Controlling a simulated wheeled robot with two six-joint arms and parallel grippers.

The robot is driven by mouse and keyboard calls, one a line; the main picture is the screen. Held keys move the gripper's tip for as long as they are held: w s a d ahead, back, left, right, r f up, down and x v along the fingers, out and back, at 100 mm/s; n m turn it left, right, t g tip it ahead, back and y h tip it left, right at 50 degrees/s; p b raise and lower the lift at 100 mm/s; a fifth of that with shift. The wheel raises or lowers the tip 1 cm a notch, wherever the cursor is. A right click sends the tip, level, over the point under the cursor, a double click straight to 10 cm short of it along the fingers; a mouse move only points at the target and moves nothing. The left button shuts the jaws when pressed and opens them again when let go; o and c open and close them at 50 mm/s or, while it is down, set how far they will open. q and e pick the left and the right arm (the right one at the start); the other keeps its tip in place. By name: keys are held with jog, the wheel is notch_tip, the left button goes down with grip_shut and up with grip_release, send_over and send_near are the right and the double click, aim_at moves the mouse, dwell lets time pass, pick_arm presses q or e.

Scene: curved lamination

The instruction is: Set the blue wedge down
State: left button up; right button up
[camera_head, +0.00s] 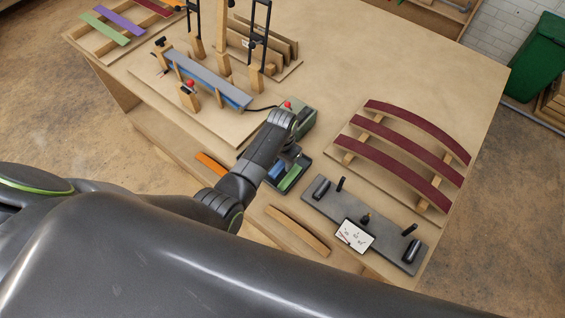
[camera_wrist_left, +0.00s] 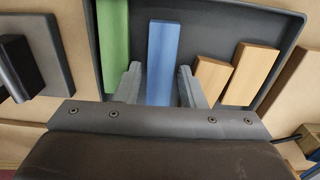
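The blue wedge (camera_wrist_left: 161,60) lies in a dark tray (camera_wrist_left: 235,12) beside the green wedge (camera_wrist_left: 114,45). In the left wrist view my left gripper (camera_wrist_left: 159,72) has one finger on each side of the blue wedge. The fingers are apart, with a narrow gap showing on the wedge's left side; whether the right finger touches it is unclear. In the head view the blue wedge (camera_head: 276,171) and green wedge (camera_head: 291,177) show in the tray just below my left wrist; the fingertips are hard to make out there. My right gripper is not in view.
Two wooden wedges (camera_wrist_left: 250,72) lie right of the blue one. A rack with dark red curved strips (camera_head: 400,155) and a clamping form (camera_head: 210,80) stand further off.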

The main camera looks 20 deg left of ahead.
pick_arm(q)
grip_shut()
jog(key=shift+r, duration=0.15)
